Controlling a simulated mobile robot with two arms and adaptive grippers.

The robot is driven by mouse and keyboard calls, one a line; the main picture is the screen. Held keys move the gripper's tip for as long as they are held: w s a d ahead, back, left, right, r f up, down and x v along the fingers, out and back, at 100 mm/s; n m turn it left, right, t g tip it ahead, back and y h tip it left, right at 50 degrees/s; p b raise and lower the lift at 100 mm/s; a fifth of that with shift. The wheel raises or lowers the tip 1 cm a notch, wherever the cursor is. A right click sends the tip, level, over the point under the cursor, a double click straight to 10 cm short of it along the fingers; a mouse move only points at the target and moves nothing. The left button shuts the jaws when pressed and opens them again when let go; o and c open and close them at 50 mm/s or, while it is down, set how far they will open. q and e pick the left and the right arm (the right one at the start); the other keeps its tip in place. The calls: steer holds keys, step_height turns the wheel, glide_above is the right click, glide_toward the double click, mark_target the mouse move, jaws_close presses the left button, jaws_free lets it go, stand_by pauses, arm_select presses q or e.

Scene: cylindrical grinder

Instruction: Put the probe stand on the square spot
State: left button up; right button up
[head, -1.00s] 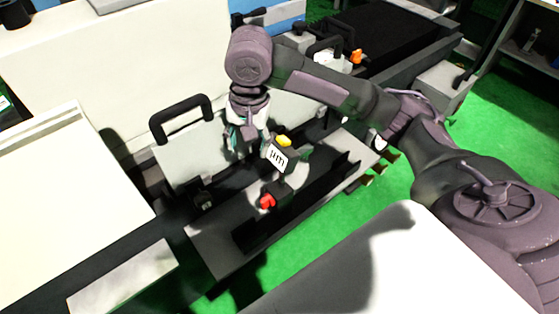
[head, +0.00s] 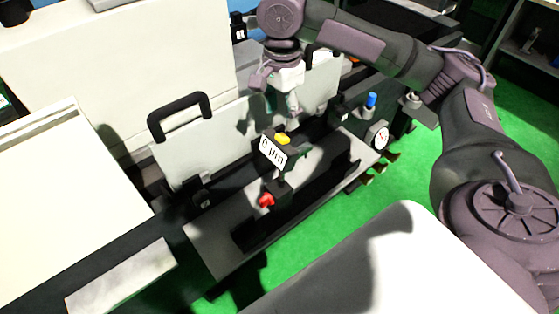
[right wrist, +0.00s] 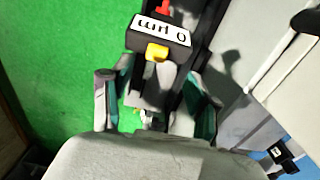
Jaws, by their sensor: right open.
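A dark stand with a white display reading "0 µm" (head: 272,151), which I take as the probe stand, stands upright on the grinder's dark bed. It has a yellow button (head: 283,139) on top and a red knob (head: 266,200) low down. My right gripper (head: 276,97) is open and empty, above and behind the display, apart from it. In the right wrist view the display (right wrist: 163,31) lies beyond the open fingers (right wrist: 152,85). I cannot make out a square spot in these frames. My left gripper is not in view.
A white panel with a black handle (head: 180,116) stands left of the stand. A blue knob (head: 371,100) and a round dial (head: 380,138) are at the right of the bed. The light bed plate (head: 205,245) at the front left is bare.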

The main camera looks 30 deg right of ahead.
mark_target(279, 138)
steer(key=shift+s+a+f+p, duration=0.1)
steer(key=shift+a+f+p, duration=0.05)
steer(key=shift+f, duration=0.75)
steer(key=shift+s+a+f+p, duration=0.15)
steer(key=shift+f+p, duration=0.05)
steer(key=shift+f, duration=0.7)
steer(key=shift+s+a+f+p, duration=0.1)
steer(key=shift+a+f+p, duration=0.05)
steer(key=shift+f, duration=0.75)
jaws_close()
